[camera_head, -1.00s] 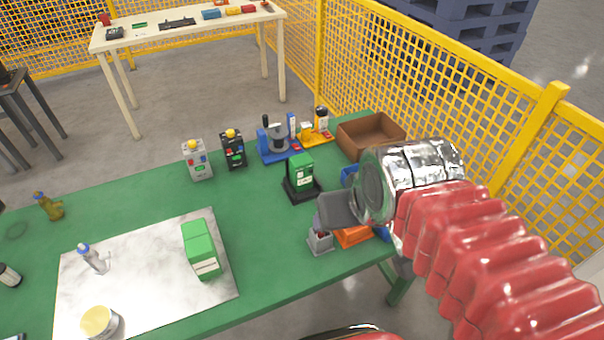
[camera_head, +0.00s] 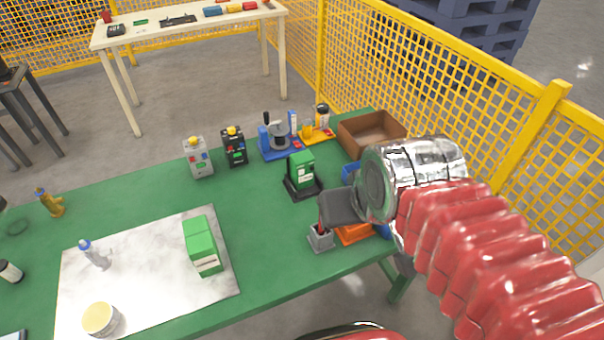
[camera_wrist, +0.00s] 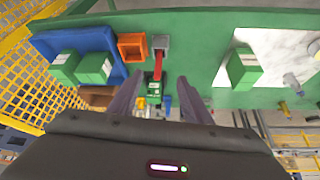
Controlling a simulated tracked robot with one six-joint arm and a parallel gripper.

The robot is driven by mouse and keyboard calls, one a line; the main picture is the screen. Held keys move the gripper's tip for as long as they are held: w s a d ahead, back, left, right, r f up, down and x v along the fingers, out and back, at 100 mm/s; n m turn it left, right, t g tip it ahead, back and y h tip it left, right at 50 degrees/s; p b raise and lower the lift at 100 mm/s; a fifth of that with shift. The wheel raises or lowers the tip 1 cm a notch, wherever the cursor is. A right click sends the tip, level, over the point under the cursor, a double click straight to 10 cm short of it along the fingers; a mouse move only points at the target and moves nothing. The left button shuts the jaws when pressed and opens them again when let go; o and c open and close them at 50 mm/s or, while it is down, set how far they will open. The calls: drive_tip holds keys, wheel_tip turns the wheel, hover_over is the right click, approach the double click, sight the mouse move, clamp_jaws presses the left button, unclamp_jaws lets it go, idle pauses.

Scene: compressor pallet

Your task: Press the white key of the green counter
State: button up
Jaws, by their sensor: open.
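The green counter (camera_head: 300,171) stands upright on a black base on the green table, with a pale label or panel on its front. I cannot make out its white key at this size. In the wrist view the counter (camera_wrist: 155,88) shows small between my fingers, farther off. My gripper (camera_wrist: 160,76) is open and empty, with its two dark fingers spread. In the head view my gripper (camera_head: 338,207) is to the right of and nearer than the counter, apart from it, above the grey cup. Its fingertips are not clear there.
A grey cup (camera_head: 320,240) holding a red item and an orange bin (camera_head: 353,233) are close under my gripper. A brown box (camera_head: 371,133) is behind. Grey and black button boxes stand left of the counter. A green carton (camera_head: 202,246) stands on the metal plate. Yellow mesh fence lies right.

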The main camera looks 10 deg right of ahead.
clamp_jaws()
idle(0.3)
idle(1.0)
